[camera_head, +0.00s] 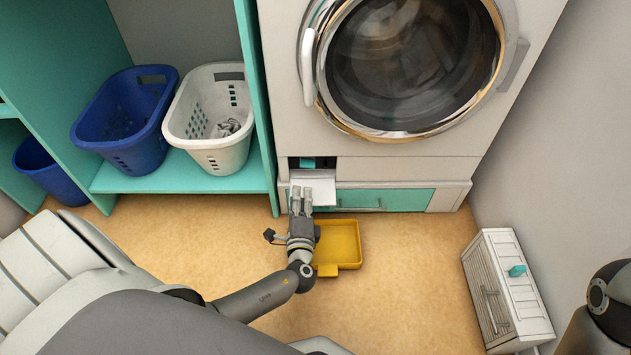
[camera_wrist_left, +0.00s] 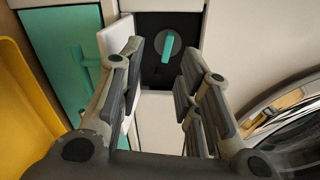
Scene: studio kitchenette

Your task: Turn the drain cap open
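The drain cap (camera_head: 307,162) is a small teal handle inside a dark recess at the washer's lower left. In the left wrist view the drain cap (camera_wrist_left: 168,47) shows a dark round base with its teal grip nearly upright, tilted slightly. A white flap (camera_head: 318,190) hangs open below the recess. My left gripper (camera_head: 301,190) is in front of the flap, pointing toward the recess. In the left wrist view its fingers are spread apart and empty, with the cap seen between and beyond the tips, apart from them. My right gripper is out of view.
A yellow tray (camera_head: 340,264) lies on the floor beside my left gripper. A teal drawer (camera_head: 395,200) is under the washer (camera_head: 390,158). Blue (camera_head: 120,150) and white (camera_head: 215,155) baskets stand on the left shelf. A white slatted box (camera_head: 520,290) stands at right.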

